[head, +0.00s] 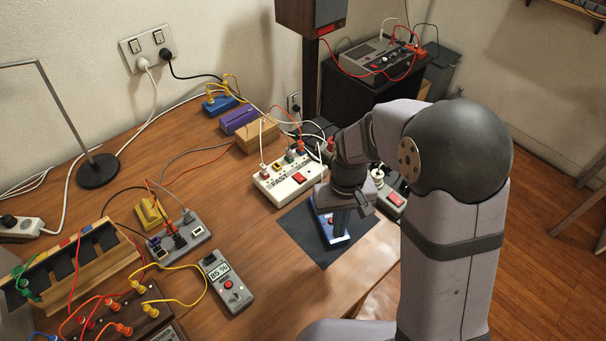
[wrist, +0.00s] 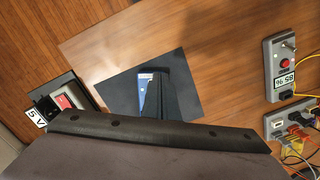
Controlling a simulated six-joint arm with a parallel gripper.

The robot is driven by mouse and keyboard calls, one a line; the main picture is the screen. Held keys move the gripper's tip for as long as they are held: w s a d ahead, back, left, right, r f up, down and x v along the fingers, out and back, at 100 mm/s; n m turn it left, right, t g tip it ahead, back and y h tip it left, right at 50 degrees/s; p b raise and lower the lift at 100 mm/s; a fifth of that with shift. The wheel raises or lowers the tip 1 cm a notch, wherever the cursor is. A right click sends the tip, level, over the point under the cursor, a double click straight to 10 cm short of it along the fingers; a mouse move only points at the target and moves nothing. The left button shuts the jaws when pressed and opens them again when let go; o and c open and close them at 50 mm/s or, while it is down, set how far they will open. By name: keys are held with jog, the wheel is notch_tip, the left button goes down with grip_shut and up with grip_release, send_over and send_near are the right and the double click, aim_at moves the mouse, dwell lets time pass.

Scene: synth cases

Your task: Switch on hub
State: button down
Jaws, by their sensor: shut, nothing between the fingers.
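A small blue box with a pale edge (head: 327,226), which may be the hub, lies on a dark mat (head: 310,252) near the table's front edge. It also shows in the wrist view (wrist: 147,96), partly covered by my fingers. My gripper (head: 340,233) is shut and empty, pointing down with its tips at or just over the box. I cannot tell whether they touch it. Any switch or lamp on the box is hidden or too small to tell. A grey box with several plugs (head: 188,241) stands to the left.
A white power strip with a red switch (head: 291,186) stands behind the mat. A grey meter with a red button (head: 227,281) lies to its left. Another red-switched unit (head: 393,199) is close beside my arm. Cables cross the table's left side.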

jog(key=w+a+r+n+t+y, duration=0.1)
jog(key=w+a+r+n, duration=0.2)
jog(key=w, duration=0.5)
jog(key=w+a+r+n+t+y, duration=0.1)
jog(key=w+a+r+n+t, duration=0.1)
jog(key=w+a+r, duration=0.3)
jog(key=w+r+n, duration=0.1)
jog(key=w+r, duration=0.1)
jog(key=w, duration=0.2)
jog(key=shift+w+a+r, duration=0.2)
jog(key=shift+a+r, duration=0.1)
jog(key=shift+r, duration=0.05)
jog(key=shift+f, duration=0.15)
jog(key=p, duration=0.3)
send_over(301, 179)
jog(key=f, duration=1.1)
jog(key=shift+s+d+f, duration=0.2)
jog(key=shift+d+f, duration=0.1)
jog(key=shift+f, duration=0.9)
